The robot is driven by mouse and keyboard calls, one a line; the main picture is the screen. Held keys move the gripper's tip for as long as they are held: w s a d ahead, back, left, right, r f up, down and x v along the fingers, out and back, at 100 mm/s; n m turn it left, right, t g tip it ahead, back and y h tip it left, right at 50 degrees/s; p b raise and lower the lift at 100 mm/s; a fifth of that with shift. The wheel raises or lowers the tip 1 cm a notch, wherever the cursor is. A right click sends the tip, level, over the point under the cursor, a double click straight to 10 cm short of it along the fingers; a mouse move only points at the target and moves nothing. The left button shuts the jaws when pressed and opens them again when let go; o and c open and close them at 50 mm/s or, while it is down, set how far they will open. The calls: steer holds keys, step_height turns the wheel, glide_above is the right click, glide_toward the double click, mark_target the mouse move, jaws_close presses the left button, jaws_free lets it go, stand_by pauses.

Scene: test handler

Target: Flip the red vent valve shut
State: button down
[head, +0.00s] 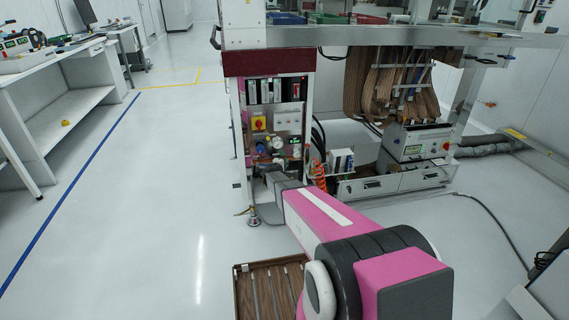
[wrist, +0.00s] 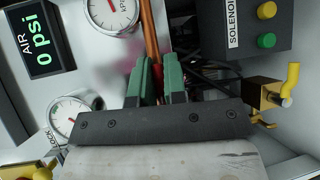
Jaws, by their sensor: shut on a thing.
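In the wrist view, the two green fingers of my gripper (wrist: 162,66) are close together in front of the panel. A small piece of the red vent valve (wrist: 161,60) shows between the fingertips, beside a vertical copper pipe (wrist: 150,30). The gripper is shut on it. Most of the valve is hidden by the fingers, so I cannot tell its handle angle. The dark AIR display (wrist: 42,50) reads 0 psi. In the head view my arm reaches to the lower part of the cabinet panel, and the valve cannot be made out there.
Round gauges (wrist: 112,12) and (wrist: 68,116) sit left of the fingers. A grey SOLENOID box (wrist: 245,25) and a yellow-handled brass valve (wrist: 270,92) are close on the right. A brown slatted tray (head: 243,285) lies below my arm. The floor at left is clear.

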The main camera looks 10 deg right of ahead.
steer(key=c, duration=1.2)
jaws_free()
steer(key=shift+o, duration=0.2)
steer(key=v, duration=1)
steer(key=shift+s+a, duration=0.25)
steer(key=shift+s, duration=0.05)
steer(key=shift+r, duration=0.1)
